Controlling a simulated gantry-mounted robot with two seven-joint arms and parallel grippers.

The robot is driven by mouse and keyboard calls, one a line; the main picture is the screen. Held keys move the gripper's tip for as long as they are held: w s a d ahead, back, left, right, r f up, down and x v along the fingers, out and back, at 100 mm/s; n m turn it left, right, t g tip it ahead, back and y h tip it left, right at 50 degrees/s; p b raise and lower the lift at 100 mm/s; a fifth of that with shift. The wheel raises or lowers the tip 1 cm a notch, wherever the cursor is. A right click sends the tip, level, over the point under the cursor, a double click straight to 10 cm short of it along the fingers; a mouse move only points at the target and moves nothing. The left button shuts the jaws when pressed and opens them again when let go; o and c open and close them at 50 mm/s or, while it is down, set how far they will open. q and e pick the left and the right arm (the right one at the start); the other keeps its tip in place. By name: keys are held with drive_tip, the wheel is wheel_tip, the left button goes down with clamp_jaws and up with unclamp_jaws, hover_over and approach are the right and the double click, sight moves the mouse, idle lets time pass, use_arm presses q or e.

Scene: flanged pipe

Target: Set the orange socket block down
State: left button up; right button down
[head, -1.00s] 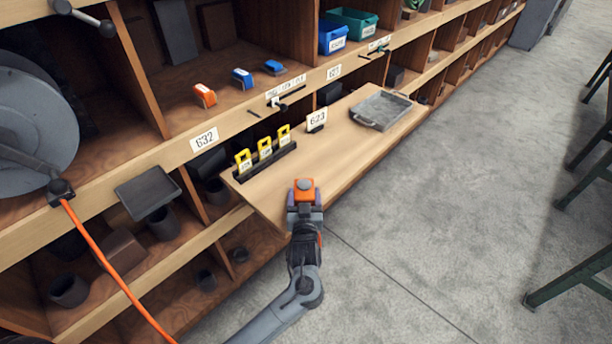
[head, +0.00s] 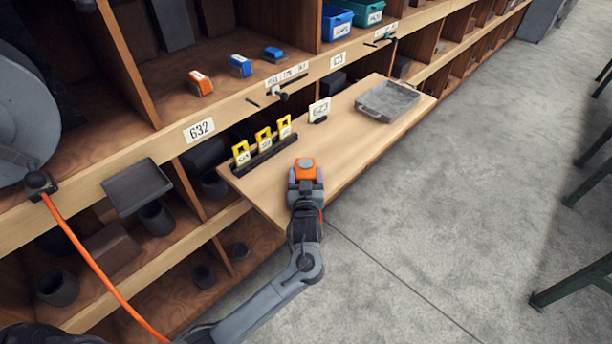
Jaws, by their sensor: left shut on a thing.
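The orange socket block (head: 304,164) is held at the end of my left arm, over the front part of the wooden pull-out board (head: 345,145). My left gripper (head: 305,176) is shut on it, and the gripper's body hides the block's near side. I cannot tell whether the block touches the board. A second orange block (head: 201,84) sits on the shelf above, beside two blue blocks (head: 240,66). My right gripper is not in view.
A black rack with several yellow tags (head: 263,141) stands along the board's left edge. The board between the block and the tray is clear.

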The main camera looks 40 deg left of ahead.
use_arm(q)
drive_tip(key=shift+w+a, duration=0.2)
drive_tip(key=shift+w, duration=0.05)
drive_tip(key=o, duration=1)
drive_tip(key=shift+f, duration=0.1)
drive_tip(key=shift+c, duration=0.2)
drive_tip(key=o, duration=0.3)
drive_tip(key=shift+s+d, duration=0.1)
drive_tip(key=shift+r, duration=0.25)
drive_tip(key=p+v, duration=0.2)
drive_tip(key=v, duration=0.8)
drive_tip(key=shift+s+d+p, duration=0.1)
drive_tip(key=shift+d+p, duration=0.05)
drive_tip(key=shift+p, duration=0.2)
drive_tip(key=shift+v, duration=0.8)
